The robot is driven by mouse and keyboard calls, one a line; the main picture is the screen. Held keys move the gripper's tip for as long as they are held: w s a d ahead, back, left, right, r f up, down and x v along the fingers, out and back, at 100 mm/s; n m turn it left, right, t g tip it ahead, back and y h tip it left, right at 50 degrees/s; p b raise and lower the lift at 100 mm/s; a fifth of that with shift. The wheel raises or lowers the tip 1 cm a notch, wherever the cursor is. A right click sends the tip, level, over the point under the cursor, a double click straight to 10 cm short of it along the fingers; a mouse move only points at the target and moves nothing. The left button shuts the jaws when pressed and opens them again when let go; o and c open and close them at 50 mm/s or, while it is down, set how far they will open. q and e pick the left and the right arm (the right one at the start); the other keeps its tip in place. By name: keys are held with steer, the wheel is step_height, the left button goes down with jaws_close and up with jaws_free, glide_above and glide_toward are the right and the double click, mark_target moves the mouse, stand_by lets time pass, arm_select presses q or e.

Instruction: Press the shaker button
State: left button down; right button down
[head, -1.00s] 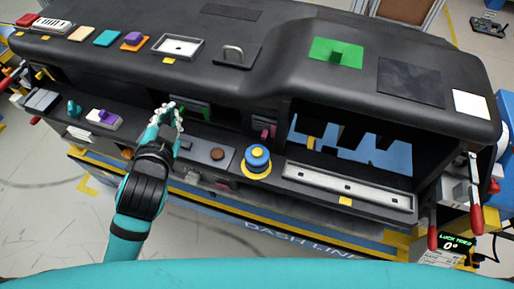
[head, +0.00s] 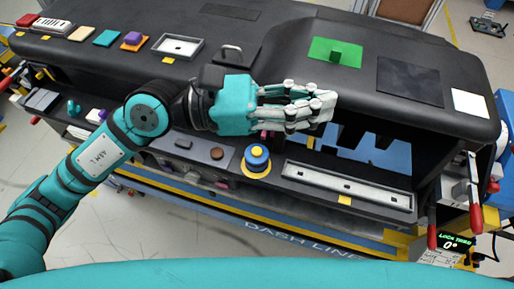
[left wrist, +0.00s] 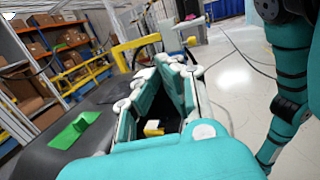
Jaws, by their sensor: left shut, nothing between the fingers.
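A round blue button-like knob on a yellow base (head: 257,160) stands on the dashboard's lower ledge, near the middle of the head view. A small brown round button (head: 217,153) sits left of it on the same ledge. No label tells which is the shaker button. My left gripper (head: 322,106) is shut and empty, pointing right in front of the dashboard's upper front edge. It appears above and to the right of the blue knob, apart from it. Its fingers also show in the left wrist view (left wrist: 165,98). My right gripper is not in view.
The black dashboard (head: 290,45) fills the middle. A green block (head: 337,50) lies on its top. A long grey strip (head: 345,186) lies right of the blue knob. A white tray (head: 178,47) sits at the upper left. Red-handled levers (head: 476,205) stand at the right.

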arm_select(q)
step_height(320, 180, down, 8)
steer(key=w+a+r+m+t+y, duration=0.1)
steer(key=w+a+m+y, duration=0.1)
steer(key=w+m+y, duration=0.3)
steer(key=t+y, duration=0.2)
steer(key=y, duration=0.3)
glide_above(258, 154)
step_height(258, 154, down, 5)
steer(key=shift+w+a, duration=0.1)
steer(key=shift+f, duration=0.1)
step_height(258, 154, down, 5)
steer(key=shift+f+b, duration=0.2)
steer(key=shift+b, duration=0.45)
step_height(258, 154, down, 2)
steer(key=shift+f+b, duration=0.2)
steer(key=shift+b, duration=0.95)
steer(key=shift+f+b, duration=0.45)
steer(key=shift+b, duration=0.15)
steer(key=shift+r, duration=0.1)
